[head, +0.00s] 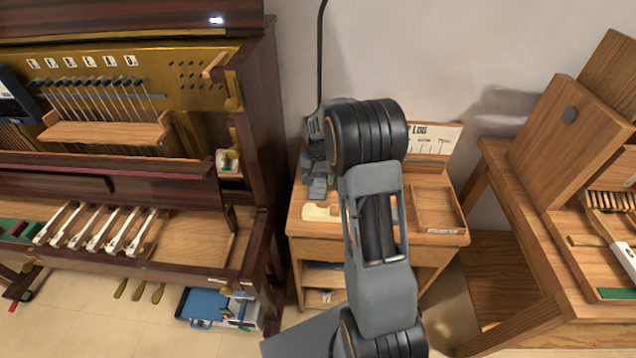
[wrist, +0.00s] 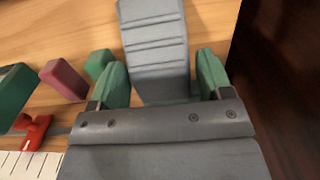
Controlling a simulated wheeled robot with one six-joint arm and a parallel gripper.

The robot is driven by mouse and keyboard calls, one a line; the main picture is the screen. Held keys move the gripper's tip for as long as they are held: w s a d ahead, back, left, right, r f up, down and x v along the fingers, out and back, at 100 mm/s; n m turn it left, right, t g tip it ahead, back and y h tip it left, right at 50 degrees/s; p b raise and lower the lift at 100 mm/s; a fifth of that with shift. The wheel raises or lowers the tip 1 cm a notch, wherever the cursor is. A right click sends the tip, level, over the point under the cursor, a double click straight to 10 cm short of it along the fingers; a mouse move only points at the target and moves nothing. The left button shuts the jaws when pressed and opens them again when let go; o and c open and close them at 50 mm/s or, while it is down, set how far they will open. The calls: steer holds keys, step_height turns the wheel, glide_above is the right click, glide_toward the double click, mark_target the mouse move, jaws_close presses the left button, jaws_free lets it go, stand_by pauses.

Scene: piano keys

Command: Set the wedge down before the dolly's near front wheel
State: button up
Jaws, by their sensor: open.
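The wedge looks to be the grey ribbed block (wrist: 155,45) in the wrist view, lying on a wooden top. In the head view it shows as a small grey ribbed piece (head: 318,189) at the left of the small cabinet's top. My gripper (wrist: 163,78) is open, its green-padded fingers on either side of the wedge's lower end. Narrow gaps seem to show beside the wedge. In the head view my gripper (head: 318,178) is small and partly hidden behind my arm.
The small cabinet (head: 310,228) stands between the dark piano (head: 262,130) and a wooden bench (head: 540,270). Maroon (wrist: 63,80) and green (wrist: 97,63) blocks and a red piece (wrist: 33,131) lie left of the wedge. A blue toolbox (head: 203,303) sits on the floor.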

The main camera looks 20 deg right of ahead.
steer(key=shift+f, duration=0.3)
steer(key=shift+r, duration=0.1)
steer(key=c, duration=0.9)
